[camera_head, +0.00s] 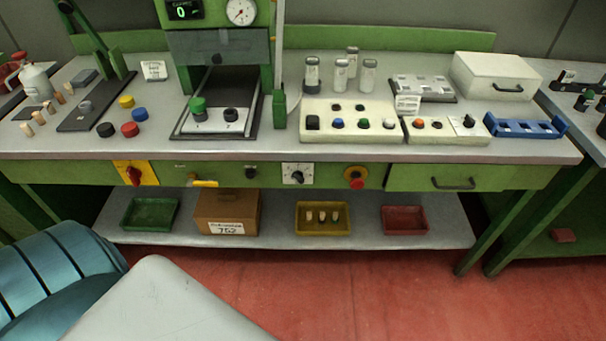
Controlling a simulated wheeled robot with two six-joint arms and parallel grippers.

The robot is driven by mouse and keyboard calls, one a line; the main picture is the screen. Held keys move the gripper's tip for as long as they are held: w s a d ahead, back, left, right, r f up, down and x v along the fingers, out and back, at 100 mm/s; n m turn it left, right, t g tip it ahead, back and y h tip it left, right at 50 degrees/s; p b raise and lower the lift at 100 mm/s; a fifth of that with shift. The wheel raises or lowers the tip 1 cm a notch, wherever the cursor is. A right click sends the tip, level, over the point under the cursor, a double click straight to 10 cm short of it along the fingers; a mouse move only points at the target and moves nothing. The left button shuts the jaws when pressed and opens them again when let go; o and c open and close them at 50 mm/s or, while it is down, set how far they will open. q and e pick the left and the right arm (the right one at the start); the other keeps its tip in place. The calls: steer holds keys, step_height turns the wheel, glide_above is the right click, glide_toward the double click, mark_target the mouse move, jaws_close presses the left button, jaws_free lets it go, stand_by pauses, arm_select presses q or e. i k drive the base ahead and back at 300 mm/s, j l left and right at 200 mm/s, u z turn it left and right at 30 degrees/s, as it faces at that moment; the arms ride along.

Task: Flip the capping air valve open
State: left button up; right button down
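A small valve with a yellow lever (204,183) sits on the green front panel of the bench, under the capping station (217,100). It looks like the capping air valve. Its lever lies roughly level, pointing to the right along the panel. Neither of my grippers is in view, and nothing touches the lever.
Left of the valve is a red rotary switch (134,174) on a yellow plate. A cardboard box (228,211) stands on the shelf below.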

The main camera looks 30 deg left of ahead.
mark_target(191, 183)
steer(key=u, duration=1.65)
